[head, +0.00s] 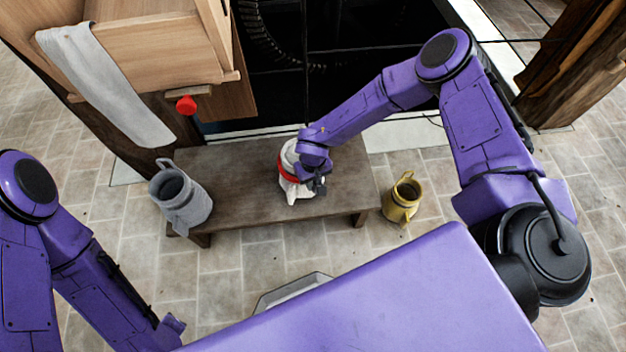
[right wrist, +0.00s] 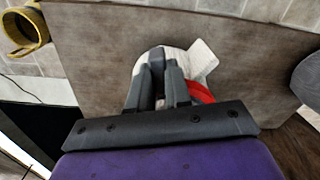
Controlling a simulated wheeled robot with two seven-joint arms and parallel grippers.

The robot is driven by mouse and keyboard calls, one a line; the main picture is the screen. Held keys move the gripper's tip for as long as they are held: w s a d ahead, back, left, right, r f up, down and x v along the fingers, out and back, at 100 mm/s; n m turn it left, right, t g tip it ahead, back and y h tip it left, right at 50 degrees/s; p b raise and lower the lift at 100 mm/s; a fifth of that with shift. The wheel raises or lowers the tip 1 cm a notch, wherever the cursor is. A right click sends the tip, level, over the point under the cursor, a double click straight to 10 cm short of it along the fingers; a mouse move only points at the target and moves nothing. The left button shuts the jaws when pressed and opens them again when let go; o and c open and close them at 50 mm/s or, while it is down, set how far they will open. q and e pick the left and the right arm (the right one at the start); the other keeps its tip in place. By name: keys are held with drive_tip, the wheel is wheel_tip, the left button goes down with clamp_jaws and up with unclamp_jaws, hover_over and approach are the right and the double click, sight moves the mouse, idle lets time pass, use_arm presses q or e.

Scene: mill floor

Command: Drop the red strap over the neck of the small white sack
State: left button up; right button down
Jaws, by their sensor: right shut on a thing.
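The small white sack (head: 296,191) stands on the brown bench, partly hidden by my right gripper. It also shows behind the fingers in the right wrist view (right wrist: 203,60). The red strap (head: 283,172) curves along the left side of the sack in the head view. In the right wrist view part of the strap (right wrist: 201,92) shows beside the fingers. My right gripper (head: 319,186) is at the sack, its fingers (right wrist: 160,72) close together and shut on the strap. The far side of the strap is hidden, so I cannot tell whether it encircles the neck. My left gripper is out of view.
The bench (head: 235,205) has clear wood around the sack. A grey jug (head: 180,200) stands at its left end. A yellow jug (head: 402,200) is on the floor at right. A wooden cabinet (head: 150,50) with a draped white cloth (head: 105,85) and red knob (head: 187,105) rises at back left.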

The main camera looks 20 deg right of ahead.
idle(0.3)
drive_tip(key=c, duration=1)
unclamp_jaws()
drive_tip(key=shift+r, duration=0.15)
wheel_tip(320, 180, up, 10)
drive_tip(key=shift+r+p, duration=0.15)
drive_tip(key=shift+p, duration=0.75)
